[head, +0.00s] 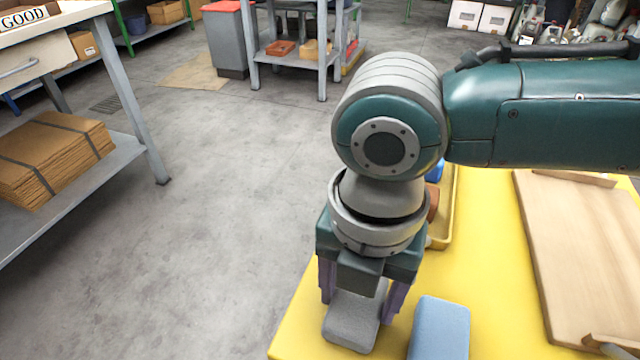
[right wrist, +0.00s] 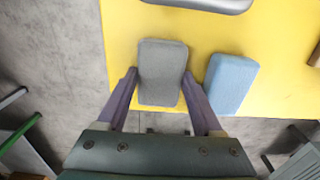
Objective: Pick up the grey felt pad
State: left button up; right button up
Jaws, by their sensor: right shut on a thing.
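The grey felt pad (head: 354,316) is a rounded block at the left edge of the yellow table. My right gripper (head: 360,298) points down over it, with one finger on each side, shut on the pad. In the right wrist view, the grey pad (right wrist: 161,72) lies between the tips of the two purple fingers (right wrist: 158,82). I cannot tell whether the pad touches the table. My left gripper is not in view.
A blue pad (head: 440,330) lies just right of the grey pad. It also shows in the right wrist view (right wrist: 230,83). A yellow tray (head: 444,215) stands behind my arm, partly hidden. A wooden board (head: 585,250) lies on the right of the yellow table (head: 490,260).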

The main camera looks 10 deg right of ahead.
aim_at(359, 300)
jog(key=c, duration=0.5)
jog(key=shift+r, duration=0.15)
notch_tip(359, 300, up, 20)
jog(key=p, duration=0.5)
jog(key=shift+p, duration=0.4)
